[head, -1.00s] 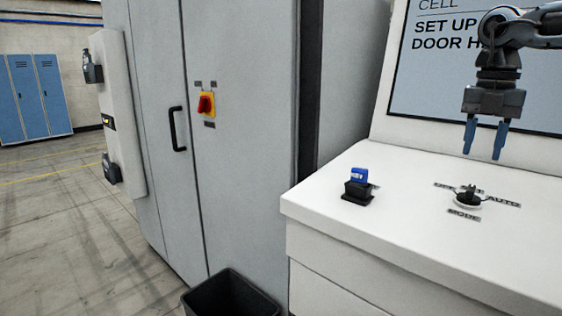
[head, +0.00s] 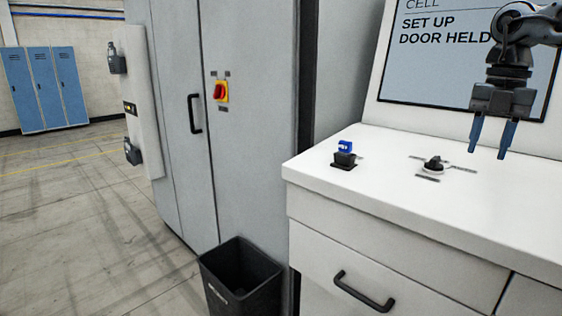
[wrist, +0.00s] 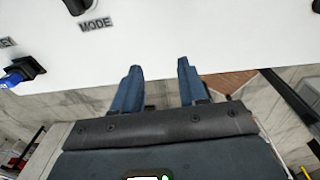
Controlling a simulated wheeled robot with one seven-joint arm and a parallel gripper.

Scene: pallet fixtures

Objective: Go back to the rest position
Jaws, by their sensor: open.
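My gripper (head: 490,136) hangs at the upper right of the head view, above the white console top (head: 480,215). Its two blue fingers point down, apart and empty. In the wrist view the open fingers (wrist: 155,88) reach past the console's edge, with floor beneath them. The mode switch (head: 433,164), a dark knob on a light round base, is on the console to the left of the gripper. It shows partly at the top of the wrist view (wrist: 78,5). A blue key-like piece (head: 345,147) stands in a black holder (head: 343,161) further left.
A screen (head: 430,75) reading "SET UP DOOR HELD" stands behind my gripper. The console front has a drawer handle (head: 364,292). A black bin (head: 243,285) stands before the grey cabinet (head: 245,140), which carries a red-and-yellow switch (head: 220,91). Open floor (head: 80,220) lies left.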

